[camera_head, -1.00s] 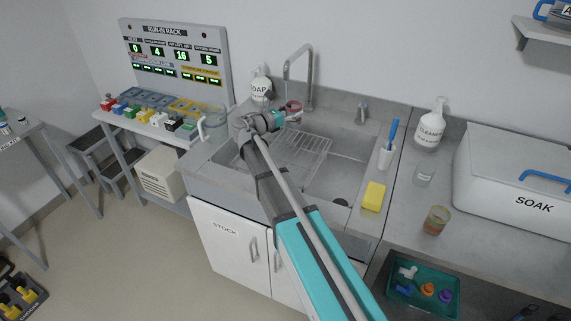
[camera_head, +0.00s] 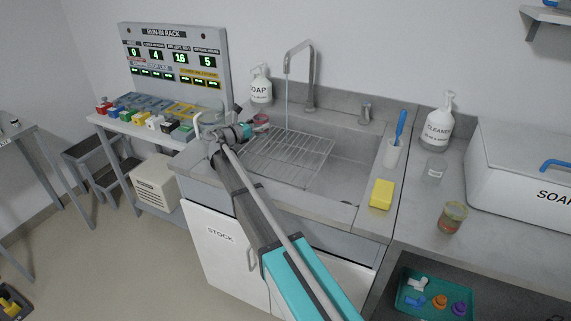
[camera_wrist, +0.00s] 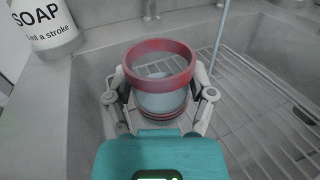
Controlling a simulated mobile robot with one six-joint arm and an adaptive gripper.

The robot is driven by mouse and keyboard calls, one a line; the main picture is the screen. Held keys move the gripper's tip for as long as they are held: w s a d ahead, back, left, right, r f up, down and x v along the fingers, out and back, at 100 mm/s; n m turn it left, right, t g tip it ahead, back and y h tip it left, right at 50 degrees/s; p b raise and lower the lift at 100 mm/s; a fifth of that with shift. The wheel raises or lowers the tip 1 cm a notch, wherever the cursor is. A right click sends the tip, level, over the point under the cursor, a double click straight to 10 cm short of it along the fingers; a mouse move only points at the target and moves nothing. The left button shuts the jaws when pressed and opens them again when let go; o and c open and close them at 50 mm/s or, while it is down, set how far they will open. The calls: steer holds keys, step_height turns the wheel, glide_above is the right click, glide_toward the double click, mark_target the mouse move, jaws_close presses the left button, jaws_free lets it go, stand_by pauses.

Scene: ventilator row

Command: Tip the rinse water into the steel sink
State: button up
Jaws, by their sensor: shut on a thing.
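My gripper (camera_head: 247,130) is shut on a cup (camera_head: 261,120) with a red rim, at the left side of the steel sink (camera_head: 345,160). The wrist view shows the cup (camera_wrist: 160,85) between both fingers (camera_wrist: 160,100), upright or nearly so, with a grey see-through body. I cannot tell how much water is in it. The tap (camera_head: 311,75) runs a thin stream (camera_head: 287,103) into the sink, to the right of the cup and apart from it. A wire rack (camera_head: 300,150) lies in the sink's left part.
The soap bottle (camera_head: 261,88) stands behind the cup on the sink's back left ledge. A cleaner bottle (camera_head: 437,128) and a jar (camera_head: 451,218) stand farther right.

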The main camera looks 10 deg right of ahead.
steer(key=shift+w+a+f, duration=0.3)
steer(key=shift+a+f, duration=0.05)
steer(key=shift+s, duration=0.15)
steer(key=shift+s+d+f+m+b, duration=0.4)
steer(key=shift+s+d+f+m, duration=0.1)
steer(key=shift+m, duration=0.3)
steer(key=shift+s+d+r+m+y+p, duration=0.35)
steer(key=shift+s+m+p, duration=0.2)
steer(key=shift+m, duration=0.35)
steer(key=shift+s+d+f+m+b, duration=0.45)
steer(key=shift+s+d+f+m, duration=0.1)
steer(key=shift+m, duration=0.35)
steer(key=shift+s+d+r+m+y+p, duration=0.2)
steer(key=shift+s+d+m+p, duration=0.1)
steer(key=shift+m, duration=0.15)
steer(key=shift+s+d+r+m+y+p, duration=0.1)
steer(key=shift+s+d+r+m+p, duration=0.15)
steer(key=shift+m, duration=0.2)
steer(key=shift+a+f, duration=0.1)
steer(key=shift+f, duration=0.15)
steer(key=shift+s+f+m+b, duration=0.2)
steer(key=shift+f+m+b, duration=0.25)
steer(key=shift+m, duration=0.25)
steer(key=shift+d+r+m+p, duration=0.2)
steer(key=shift+r+m+p, duration=0.2)
steer(key=shift+m, duration=0.4)
